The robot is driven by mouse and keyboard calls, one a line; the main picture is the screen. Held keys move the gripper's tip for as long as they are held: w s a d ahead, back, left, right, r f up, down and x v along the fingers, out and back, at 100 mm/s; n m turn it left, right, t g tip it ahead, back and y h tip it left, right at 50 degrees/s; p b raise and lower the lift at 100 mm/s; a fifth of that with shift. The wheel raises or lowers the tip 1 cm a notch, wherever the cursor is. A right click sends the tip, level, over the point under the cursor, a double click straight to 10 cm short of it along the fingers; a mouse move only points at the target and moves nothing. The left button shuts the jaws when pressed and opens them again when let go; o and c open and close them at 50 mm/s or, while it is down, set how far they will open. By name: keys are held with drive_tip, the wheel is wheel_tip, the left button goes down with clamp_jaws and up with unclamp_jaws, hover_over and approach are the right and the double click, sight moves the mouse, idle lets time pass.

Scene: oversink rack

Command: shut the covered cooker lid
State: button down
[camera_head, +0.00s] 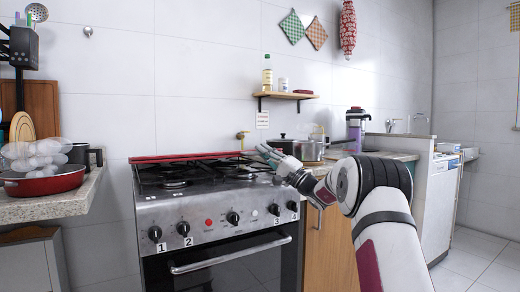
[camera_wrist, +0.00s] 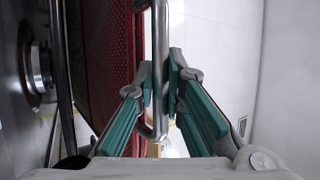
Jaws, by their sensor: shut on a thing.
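The cooker (camera_head: 215,205) has black grates and burners showing on its top. A long red strip (camera_head: 195,157), which looks like the lid, runs along the cooker's back edge. In the wrist view a red, textured panel (camera_wrist: 108,60) stands beside a bare metal bar (camera_wrist: 160,40) with a bent end. My gripper (camera_head: 262,150) reaches over the back right of the cooker top. In the wrist view its teal-padded fingers (camera_wrist: 162,88) are shut around the bar. How the bar joins the panel is not clear.
A lidded pot (camera_head: 308,150) stands on the counter right of the cooker, close behind my gripper. A small shelf (camera_head: 285,96) with bottles hangs above. A red pan (camera_head: 42,184) stands on the left counter. The floor (camera_head: 480,262) at the right is clear.

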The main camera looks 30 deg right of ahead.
drive_tip(key=shift+s+r, duration=0.1)
drive_tip(key=c, duration=1.9)
unclamp_jaws()
drive_tip(key=v, duration=1.2)
